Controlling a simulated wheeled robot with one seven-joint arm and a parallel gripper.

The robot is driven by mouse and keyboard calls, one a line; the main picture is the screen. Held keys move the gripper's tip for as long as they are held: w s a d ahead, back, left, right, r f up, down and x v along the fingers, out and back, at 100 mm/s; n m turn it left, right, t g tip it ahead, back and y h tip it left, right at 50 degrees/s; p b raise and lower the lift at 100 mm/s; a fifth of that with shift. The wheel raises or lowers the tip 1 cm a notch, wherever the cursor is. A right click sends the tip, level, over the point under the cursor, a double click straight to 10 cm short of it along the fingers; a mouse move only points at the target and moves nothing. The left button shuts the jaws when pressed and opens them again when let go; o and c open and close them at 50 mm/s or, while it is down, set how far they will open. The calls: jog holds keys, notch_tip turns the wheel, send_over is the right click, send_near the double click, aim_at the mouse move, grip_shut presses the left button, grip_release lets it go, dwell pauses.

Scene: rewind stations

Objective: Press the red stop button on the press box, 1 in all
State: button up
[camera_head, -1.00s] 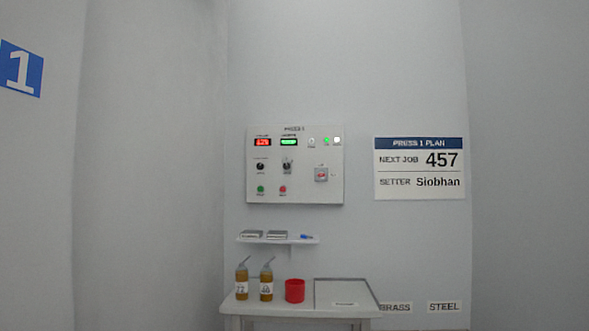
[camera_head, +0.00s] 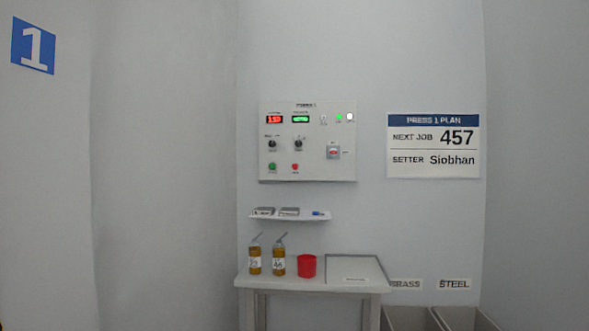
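The press box (camera_head: 316,168) is a pale panel on the back wall, upright, left of the plan sign. A red button (camera_head: 295,167) sits at its lower middle, beside a green button (camera_head: 272,167) to the left. A grey square fitting with a red part (camera_head: 334,152) is on the right of the panel. The small labels are too blurred to read, so I cannot tell from print which red control is the stop. The panel also bears a red display (camera_head: 274,119), a green display (camera_head: 300,119) and two black knobs. My gripper is not in view.
A small shelf (camera_head: 290,219) hangs under the panel. Below it a table (camera_head: 285,285) holds two bottles (camera_head: 255,258), (camera_head: 279,260), a red cup (camera_head: 307,266) and a grey tray (camera_head: 384,268). Grey bins (camera_head: 408,318) stand at the lower right. Nothing stands before the panel.

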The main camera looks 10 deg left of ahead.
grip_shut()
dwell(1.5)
